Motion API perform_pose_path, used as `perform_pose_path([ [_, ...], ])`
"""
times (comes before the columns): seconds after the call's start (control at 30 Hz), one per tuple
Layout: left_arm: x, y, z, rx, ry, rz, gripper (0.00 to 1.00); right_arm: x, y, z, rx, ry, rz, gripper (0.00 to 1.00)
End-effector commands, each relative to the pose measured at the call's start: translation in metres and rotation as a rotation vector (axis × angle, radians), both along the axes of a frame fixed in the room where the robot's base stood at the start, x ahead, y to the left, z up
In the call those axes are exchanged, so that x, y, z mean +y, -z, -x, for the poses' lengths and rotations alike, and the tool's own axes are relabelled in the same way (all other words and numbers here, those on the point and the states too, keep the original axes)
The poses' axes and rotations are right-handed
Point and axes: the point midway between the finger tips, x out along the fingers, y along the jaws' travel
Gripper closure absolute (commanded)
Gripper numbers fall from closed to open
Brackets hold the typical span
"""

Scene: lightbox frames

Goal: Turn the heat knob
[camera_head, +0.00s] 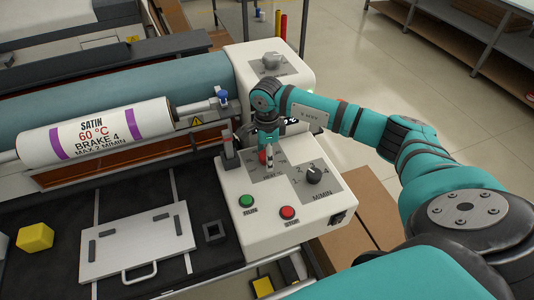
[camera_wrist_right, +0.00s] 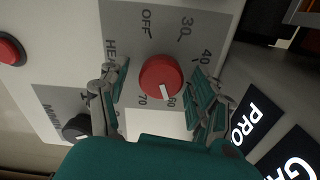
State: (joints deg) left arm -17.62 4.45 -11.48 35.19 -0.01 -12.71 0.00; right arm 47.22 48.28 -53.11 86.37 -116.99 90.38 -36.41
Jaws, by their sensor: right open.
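The heat knob (camera_wrist_right: 160,76) is red with a white pointer mark. In the right wrist view the mark points toward the 60 on its printed scale. In the head view the red knob (camera_head: 264,157) shows on the white control box (camera_head: 232,180), partly hidden by my right gripper (camera_head: 266,143). In the wrist view my right gripper (camera_wrist_right: 158,70) is open, one finger on each side of the knob, with gaps between fingers and knob. Whether the fingertips are down at the knob's depth is hard to tell. My left gripper is not in view.
The box also bears a black M/MIN knob (camera_head: 314,174), a green button (camera_head: 246,201) and a red button (camera_head: 288,212). A white roll (camera_head: 70,143) reads SATIN, 60 °C, BRAKE 4, MAX 2 M/MIN. A small lever post (camera_head: 229,153) stands close left of my gripper.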

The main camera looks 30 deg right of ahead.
Motion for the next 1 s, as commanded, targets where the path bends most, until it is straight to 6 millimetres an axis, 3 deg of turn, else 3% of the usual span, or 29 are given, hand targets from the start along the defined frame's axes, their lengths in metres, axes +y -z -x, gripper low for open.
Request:
perform_pose_path([
  [0.07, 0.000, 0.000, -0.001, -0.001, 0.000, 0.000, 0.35, 0.000, 0.000, 0.000, 0.000, 0.000, 0.000, 0.39],
  [0.47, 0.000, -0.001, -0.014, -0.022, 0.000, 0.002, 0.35, 0.000, -0.001, 0.000, 0.000, 0.001, -0.001, 0.91],
  [0.77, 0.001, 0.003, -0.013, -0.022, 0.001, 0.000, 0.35, 0.000, 0.000, 0.000, -0.001, 0.043, -0.001, 0.91],
  [1.0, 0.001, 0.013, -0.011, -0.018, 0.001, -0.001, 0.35, 0.001, 0.001, 0.000, -0.002, 0.183, -0.002, 0.91],
])
